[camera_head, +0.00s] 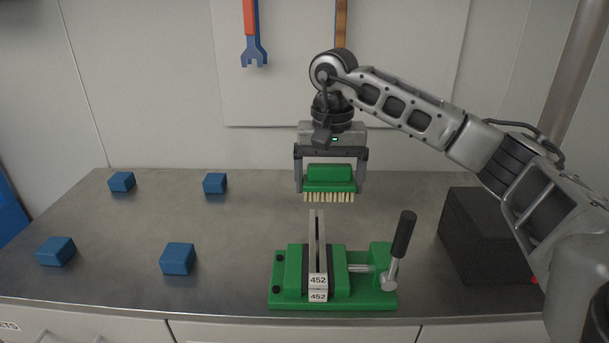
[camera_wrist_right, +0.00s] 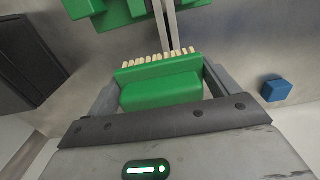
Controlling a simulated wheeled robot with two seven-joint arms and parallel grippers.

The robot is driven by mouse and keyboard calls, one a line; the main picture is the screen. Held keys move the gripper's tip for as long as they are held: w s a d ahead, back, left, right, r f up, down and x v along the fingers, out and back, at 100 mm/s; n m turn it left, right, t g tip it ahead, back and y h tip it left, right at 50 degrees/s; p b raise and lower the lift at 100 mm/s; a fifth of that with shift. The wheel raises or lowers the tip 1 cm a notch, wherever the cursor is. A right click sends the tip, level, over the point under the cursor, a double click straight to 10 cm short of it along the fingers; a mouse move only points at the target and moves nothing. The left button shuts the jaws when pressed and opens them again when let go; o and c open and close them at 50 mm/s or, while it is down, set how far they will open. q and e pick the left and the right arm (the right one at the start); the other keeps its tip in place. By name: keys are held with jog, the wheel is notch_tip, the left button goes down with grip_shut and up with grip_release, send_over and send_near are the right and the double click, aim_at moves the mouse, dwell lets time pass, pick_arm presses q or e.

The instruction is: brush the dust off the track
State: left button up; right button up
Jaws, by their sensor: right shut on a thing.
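A green brush (camera_head: 329,178) with pale bristles pointing down is held in my right gripper (camera_head: 330,185), which is shut on its body. The brush also shows in the right wrist view (camera_wrist_right: 160,85), between the two fingers. The track (camera_head: 317,240) is a narrow grey grooved piece clamped in a green vise (camera_head: 290,272) below the brush. The bristles look a little above the track's far end, apart from it. Dust on the track is too small to tell. My left gripper is not in view.
Several blue blocks (camera_head: 178,258) lie on the left of the grey bench (camera_head: 235,235). The vise's black-handled lever (camera_head: 403,235) stands up at its right. A black box (camera_head: 480,235) is at the right. Tools hang on the back panel (camera_head: 290,60).

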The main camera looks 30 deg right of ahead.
jog(key=shift+r+p, duration=0.5)
jog(key=shift+r, duration=0.65)
